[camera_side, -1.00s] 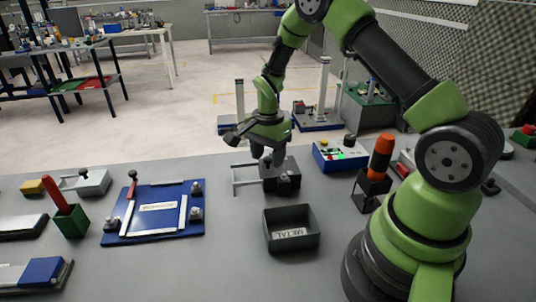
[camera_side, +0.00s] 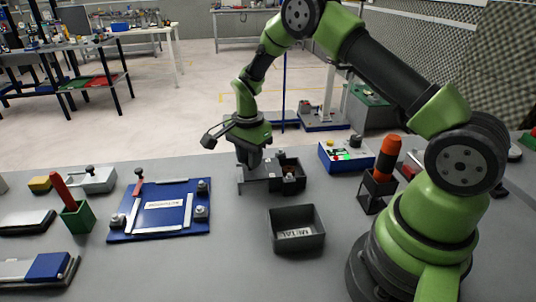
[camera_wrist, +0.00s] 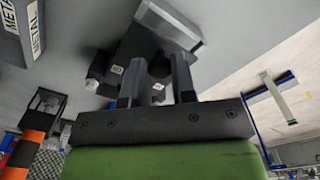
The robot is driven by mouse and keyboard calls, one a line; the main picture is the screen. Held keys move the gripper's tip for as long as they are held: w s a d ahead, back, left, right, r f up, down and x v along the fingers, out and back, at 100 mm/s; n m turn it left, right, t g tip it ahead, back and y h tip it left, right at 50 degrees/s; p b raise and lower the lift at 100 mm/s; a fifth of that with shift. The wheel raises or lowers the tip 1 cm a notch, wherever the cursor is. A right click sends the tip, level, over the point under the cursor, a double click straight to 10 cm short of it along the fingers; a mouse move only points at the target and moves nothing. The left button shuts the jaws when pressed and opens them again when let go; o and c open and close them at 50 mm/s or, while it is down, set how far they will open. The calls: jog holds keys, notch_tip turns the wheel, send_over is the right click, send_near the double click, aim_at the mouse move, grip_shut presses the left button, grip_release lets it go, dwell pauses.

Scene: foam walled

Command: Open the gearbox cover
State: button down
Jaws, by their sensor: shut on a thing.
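The gearbox (camera_side: 291,181) is a dark box on the grey bench, with its top open on the right and small parts visible inside. Its dark sliding cover (camera_side: 262,173) lies to the left of the opening, over the rails. My gripper (camera_side: 252,166) is above the cover, pointing down, with its fingers at the cover. In the wrist view, the fingers of my gripper (camera_wrist: 157,85) are on either side of a dark round knob (camera_wrist: 160,66) on the cover, shut on it. The gearbox's interior is only partly visible.
A dark bin marked METAL (camera_side: 297,242) stands in front of the gearbox. A blue board (camera_side: 165,226) with clamps lies to the left. A blue control box (camera_side: 344,158) and an orange-handled tool in a stand (camera_side: 387,157) are on the right.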

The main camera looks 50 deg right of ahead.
jog(key=shift+w+a, duration=0.55)
jog(key=shift+w, duration=0.05)
jog(key=c, duration=0.9)
grip_release()
jog(key=shift+c, duration=0.2)
notch_tip(320, 180, up, 10)
